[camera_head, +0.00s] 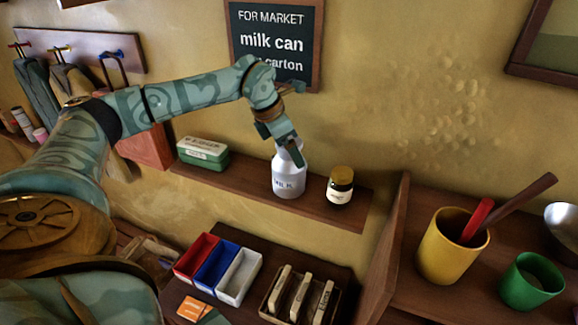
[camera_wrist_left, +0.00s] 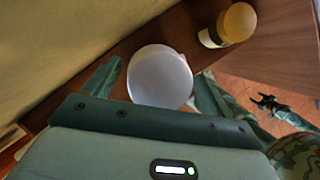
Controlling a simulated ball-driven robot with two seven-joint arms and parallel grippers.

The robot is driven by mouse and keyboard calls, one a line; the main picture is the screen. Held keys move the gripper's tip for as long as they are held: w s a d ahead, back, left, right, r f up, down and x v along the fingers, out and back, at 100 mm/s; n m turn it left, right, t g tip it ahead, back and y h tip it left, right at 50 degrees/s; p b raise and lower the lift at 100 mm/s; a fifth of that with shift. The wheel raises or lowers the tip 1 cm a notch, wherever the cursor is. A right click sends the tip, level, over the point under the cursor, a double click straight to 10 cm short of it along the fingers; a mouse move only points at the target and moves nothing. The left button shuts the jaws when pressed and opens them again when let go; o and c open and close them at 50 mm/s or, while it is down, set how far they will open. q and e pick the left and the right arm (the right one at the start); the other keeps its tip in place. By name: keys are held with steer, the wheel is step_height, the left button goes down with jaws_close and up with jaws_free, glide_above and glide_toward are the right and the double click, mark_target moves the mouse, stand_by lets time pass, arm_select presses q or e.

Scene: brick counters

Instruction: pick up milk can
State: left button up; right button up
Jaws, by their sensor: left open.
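The milk can (camera_head: 288,178) is a pale grey-white can labelled "MILK", standing upright on the wooden wall shelf. In the left wrist view its round top (camera_wrist_left: 160,78) lies between the two green fingers. My left gripper (camera_head: 291,152) is above and around the top of the can, pointing down. It also shows in the left wrist view (camera_wrist_left: 157,85), its fingers apart on either side of the can. Whether a finger touches the can cannot be told.
A dark jar with a yellow lid (camera_head: 340,186) stands close to the can's right; a green tin (camera_head: 203,152) stands to its left. Below are red, blue and white bins (camera_head: 238,277) and a wooden card box (camera_head: 299,296). A yellow pot (camera_head: 447,247) stands on the right counter.

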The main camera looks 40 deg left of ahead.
arm_select(q)
steer(key=shift+w+f, duration=0.15)
steer(key=shift+f, duration=0.15)
steer(key=shift+r, duration=0.1)
steer(key=c, duration=1.5)
